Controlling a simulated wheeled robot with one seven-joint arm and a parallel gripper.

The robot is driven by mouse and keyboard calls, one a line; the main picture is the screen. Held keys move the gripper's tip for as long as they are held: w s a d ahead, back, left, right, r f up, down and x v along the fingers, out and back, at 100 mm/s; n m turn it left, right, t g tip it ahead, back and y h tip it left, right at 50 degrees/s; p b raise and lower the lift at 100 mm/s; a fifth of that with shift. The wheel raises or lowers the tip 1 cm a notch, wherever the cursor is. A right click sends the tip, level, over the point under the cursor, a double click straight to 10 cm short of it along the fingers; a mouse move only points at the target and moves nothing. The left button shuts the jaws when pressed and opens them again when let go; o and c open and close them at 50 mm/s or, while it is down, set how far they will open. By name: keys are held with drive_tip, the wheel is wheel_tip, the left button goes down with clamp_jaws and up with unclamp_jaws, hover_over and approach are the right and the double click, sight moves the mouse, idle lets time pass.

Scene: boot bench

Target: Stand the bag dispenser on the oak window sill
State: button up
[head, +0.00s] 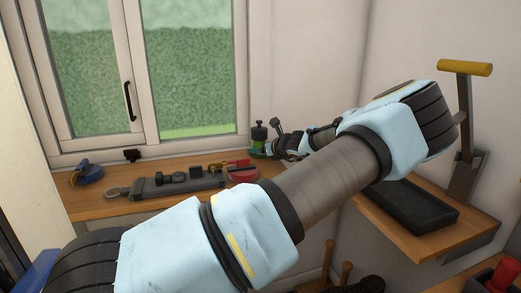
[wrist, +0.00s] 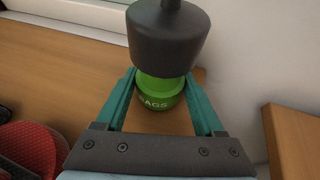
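The bag dispenser (wrist: 160,92) is a green body marked BAGS with a dark grey top, seen close in the wrist view. In the head view it shows (head: 258,135) upright at the far right end of the oak window sill (head: 110,204), near the wall corner. My gripper (wrist: 160,85) has its teal fingers on both sides of the green body, seemingly against it. My gripper in the head view (head: 268,148) is partly hidden by my arm.
A blue tape-like item (head: 87,173), a grey tool rack (head: 175,184) and a red round item (head: 243,171) lie on the sill. A black tray (head: 410,203) sits on a lower wooden bench at right, beside a yellow-handled lever (head: 465,69). The window and wall stand behind.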

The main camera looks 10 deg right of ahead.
drive_tip(key=o, duration=0.4)
drive_tip(key=shift+r, duration=0.15)
drive_tip(key=b+v, duration=0.2)
drive_tip(key=v, duration=1)
drive_tip(key=shift+r, duration=0.1)
